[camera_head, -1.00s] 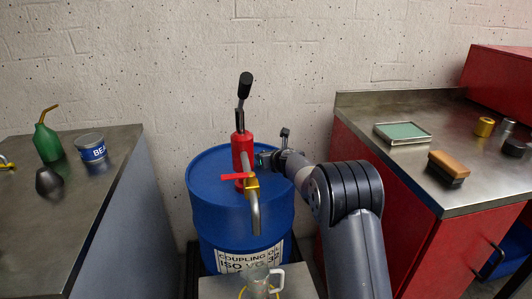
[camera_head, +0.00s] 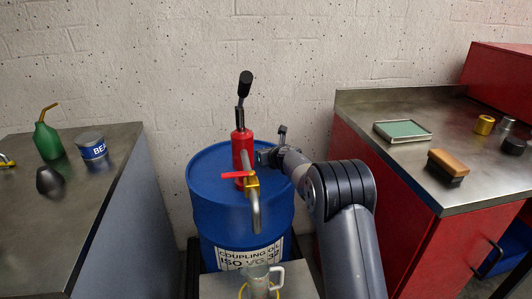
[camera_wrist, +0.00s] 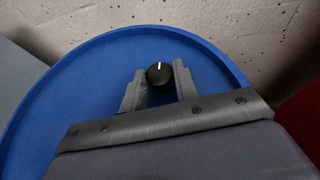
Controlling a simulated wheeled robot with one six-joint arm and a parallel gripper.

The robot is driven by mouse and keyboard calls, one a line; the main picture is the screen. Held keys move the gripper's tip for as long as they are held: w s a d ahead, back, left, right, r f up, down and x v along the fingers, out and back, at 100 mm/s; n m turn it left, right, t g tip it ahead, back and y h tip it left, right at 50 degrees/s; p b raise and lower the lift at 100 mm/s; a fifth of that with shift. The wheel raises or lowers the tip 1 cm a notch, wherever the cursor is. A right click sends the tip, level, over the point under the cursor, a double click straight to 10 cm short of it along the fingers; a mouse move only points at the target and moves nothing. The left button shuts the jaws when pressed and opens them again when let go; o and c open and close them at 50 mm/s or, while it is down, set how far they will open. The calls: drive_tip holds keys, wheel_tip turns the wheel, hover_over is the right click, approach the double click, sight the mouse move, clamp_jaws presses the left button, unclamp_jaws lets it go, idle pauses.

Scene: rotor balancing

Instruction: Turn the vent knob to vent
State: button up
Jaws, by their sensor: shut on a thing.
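The vent knob (camera_wrist: 159,75) is a small black round knob with a white pointer line, on the blue drum's lid. In the wrist view it sits between the fingertips of my gripper (camera_wrist: 158,82), which is shut on it. The white line points to the top of the wrist picture. The blue drum (camera_head: 215,212) stands upright with a coupling oil label. I see no vent marking on the lid.
The red hand pump (camera_head: 239,147) with a red lever and brass spout rises left of my gripper. A metal jug (camera_head: 257,278) stands under the spout. A steel bench (camera_head: 100,178) is at left, a red cabinet (camera_head: 400,215) at right. The wall is close behind.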

drive_tip(key=shift+c, duration=0.8)
drive_tip(key=shift+a+r+m+h+p, duration=0.1)
drive_tip(key=shift+r+m+h+p, duration=0.05)
drive_tip(key=shift+m+h+p, duration=0.2)
drive_tip(key=shift+a+m+t+h+p, duration=0.1)
drive_tip(key=shift+m+t+h+p, duration=0.4)
drive_tip(key=shift+m+h, duration=0.45)
drive_tip(key=shift+h, duration=0.5)
drive_tip(key=shift+m, duration=0.3)
drive_tip(key=o, duration=1)
drive_tip(key=shift+c, duration=0.2)
wheel_tip(320, 180, up, 10)
drive_tip(key=p, duration=0.9)
drive_tip(key=shift+p, duration=0.3)
